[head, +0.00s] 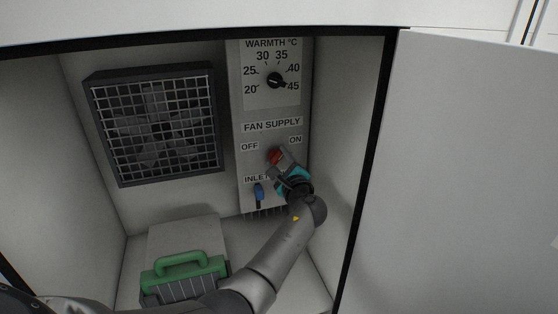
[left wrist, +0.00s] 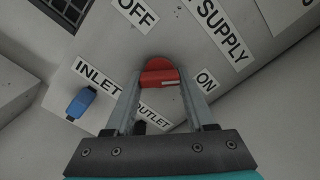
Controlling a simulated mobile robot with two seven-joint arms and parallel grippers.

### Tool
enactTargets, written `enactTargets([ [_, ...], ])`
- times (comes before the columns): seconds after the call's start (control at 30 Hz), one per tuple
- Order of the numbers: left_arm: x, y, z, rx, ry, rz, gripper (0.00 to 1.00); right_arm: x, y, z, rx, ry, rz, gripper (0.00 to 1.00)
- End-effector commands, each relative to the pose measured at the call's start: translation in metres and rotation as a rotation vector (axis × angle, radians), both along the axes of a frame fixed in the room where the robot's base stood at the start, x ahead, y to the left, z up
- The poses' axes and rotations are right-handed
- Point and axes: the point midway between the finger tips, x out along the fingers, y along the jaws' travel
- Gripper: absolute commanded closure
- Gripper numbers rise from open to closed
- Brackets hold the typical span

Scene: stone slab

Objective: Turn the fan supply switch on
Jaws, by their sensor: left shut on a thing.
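The red fan supply switch (head: 275,156) is on the grey panel inside the cabinet, below the FAN SUPPLY label (head: 272,125) and between the OFF and ON labels. It also shows in the left wrist view (left wrist: 158,72), with a short white mark on its bar on the side toward the ON label (left wrist: 206,80). My left gripper (head: 281,165) reaches up from below and is shut on the switch, one finger on each side of it. The gripper hides part of the switch and panel in the head view.
A blue lever (head: 259,192) sits at the INLET label, close to the left of my gripper. A warmth dial (head: 275,81) is above. A fan grille (head: 155,122) is on the back wall. A green-handled box (head: 183,272) stands lower left. The cabinet door (head: 470,170) is open on the right.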

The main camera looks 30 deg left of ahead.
Motion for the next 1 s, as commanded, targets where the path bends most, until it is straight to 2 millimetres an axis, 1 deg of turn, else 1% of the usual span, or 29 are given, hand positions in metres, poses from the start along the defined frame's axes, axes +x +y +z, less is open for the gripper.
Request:
enactTargets([
  [0.03, 0.0, 0.001, 0.001, 0.006, 0.002, 0.002, 0.44, 0.0, 0.0, 0.0, 0.0, 0.0, 0.0, 0.5],
  [0.3, 0.0, 0.001, 0.001, 0.003, 0.0, 0.001, 0.15, 0.0, 0.0, 0.0, 0.0, 0.0, 0.0, 0.5],
  [0.57, 0.0, 0.0, 0.0, 0.002, 0.0, 0.0, 0.15, 0.0, 0.0, 0.0, 0.0, 0.0, 0.0, 0.5],
  [0.67, -0.003, -0.004, 0.0, 0.001, 0.0, -0.001, 0.15, 0.0, 0.0, 0.001, 0.0, 0.0, 0.0, 0.5],
  [0.87, -0.018, -0.021, 0.0, -0.002, 0.0, -0.002, 0.15, 0.0, 0.0, 0.003, 0.0, 0.0, 0.0, 0.5],
  [1.0, -0.034, -0.04, 0.0, -0.001, 0.0, -0.002, 0.15, 0.0, 0.0, 0.003, 0.0, 0.0, 0.0, 0.5],
])
